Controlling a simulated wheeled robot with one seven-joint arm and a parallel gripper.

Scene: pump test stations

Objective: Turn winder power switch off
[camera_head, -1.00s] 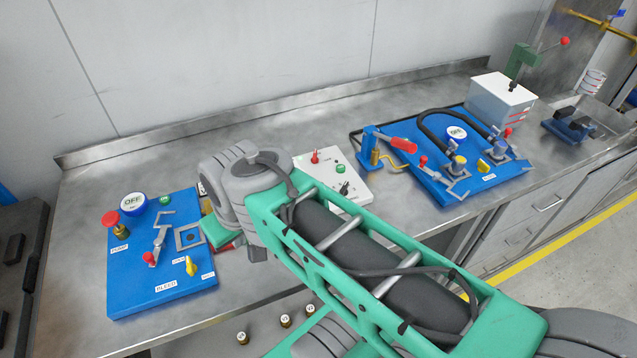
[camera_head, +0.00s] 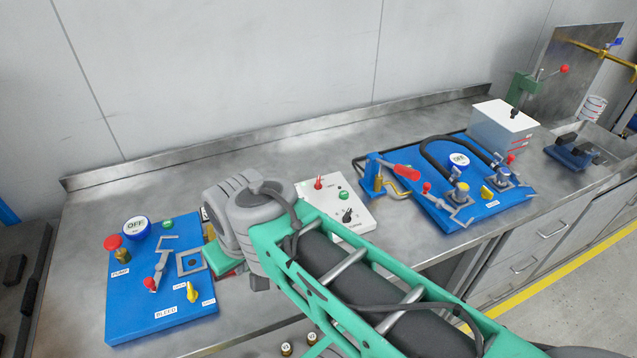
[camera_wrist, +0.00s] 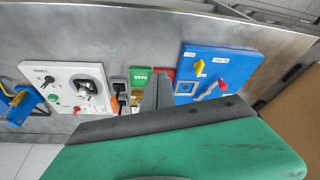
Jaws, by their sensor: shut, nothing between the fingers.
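A white control panel (camera_head: 361,218) lies on the steel bench, partly behind my arm in the head view. It carries a red toggle switch (camera_head: 319,183), a green button (camera_head: 343,195) and a black knob (camera_head: 348,215). Its labels are too small to read. In the wrist view the panel (camera_wrist: 62,70) is at the left, with the red switch (camera_wrist: 76,110) near its lower edge and a dark round part (camera_wrist: 88,87). My gripper (camera_wrist: 153,90) is shut and empty, to the right of the panel in the wrist view. In the head view my arm hides the fingers.
A blue pump board (camera_head: 150,315) with a lever and valves lies at the left. Another blue board (camera_head: 520,203) with a black hose lies at the right. Green and red blocks (camera_wrist: 139,76) (camera_wrist: 162,75) sit between panel and board. Bare bench lies behind.

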